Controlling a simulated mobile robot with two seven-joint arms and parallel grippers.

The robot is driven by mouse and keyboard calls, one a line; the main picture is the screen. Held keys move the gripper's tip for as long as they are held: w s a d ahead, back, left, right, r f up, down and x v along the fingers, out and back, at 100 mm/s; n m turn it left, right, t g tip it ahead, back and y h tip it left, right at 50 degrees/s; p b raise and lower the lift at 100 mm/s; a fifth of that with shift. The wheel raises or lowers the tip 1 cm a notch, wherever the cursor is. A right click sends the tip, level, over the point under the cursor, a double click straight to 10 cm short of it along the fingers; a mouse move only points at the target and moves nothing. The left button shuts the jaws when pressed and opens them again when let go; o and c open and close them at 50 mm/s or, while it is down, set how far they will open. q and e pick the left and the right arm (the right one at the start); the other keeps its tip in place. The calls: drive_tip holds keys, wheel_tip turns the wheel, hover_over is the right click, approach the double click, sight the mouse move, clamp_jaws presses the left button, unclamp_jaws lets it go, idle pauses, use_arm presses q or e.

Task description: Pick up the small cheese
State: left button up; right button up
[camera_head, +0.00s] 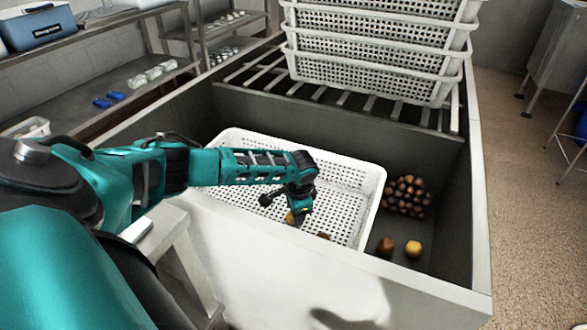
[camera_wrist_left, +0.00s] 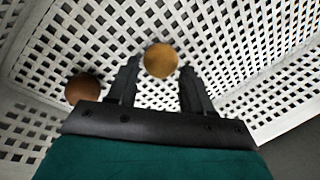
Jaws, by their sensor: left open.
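A small round yellow-orange cheese (camera_head: 290,217) lies in the white perforated basket (camera_head: 368,178), partly hidden by my left gripper (camera_head: 299,212). In the left wrist view the cheese (camera_wrist_left: 161,60) shows between the fingertips of my left gripper (camera_wrist_left: 160,68), with clear gaps on both sides. The jaws are open, and the fingers point down into the basket. A browner round piece (camera_wrist_left: 82,88) lies to the left in the wrist view; a brown piece (camera_head: 323,236) also shows partly behind the basin's front edge. My right gripper is not in view.
The basket sits in a deep grey basin with a wide front rim (camera_head: 270,255). A pile of brown round pieces (camera_head: 407,196), a brown one (camera_head: 386,245) and a yellow one (camera_head: 413,248) lie right of the basket. Stacked white baskets (camera_head: 375,50) stand on a rack behind.

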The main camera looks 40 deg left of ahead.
use_arm(q)
drive_tip(key=x, duration=0.2)
drive_tip(key=shift+w+f+b, duration=0.15)
drive_tip(key=shift+f+b, duration=0.2)
drive_tip(key=c, duration=0.7)
drive_tip(key=shift+r, duration=0.1)
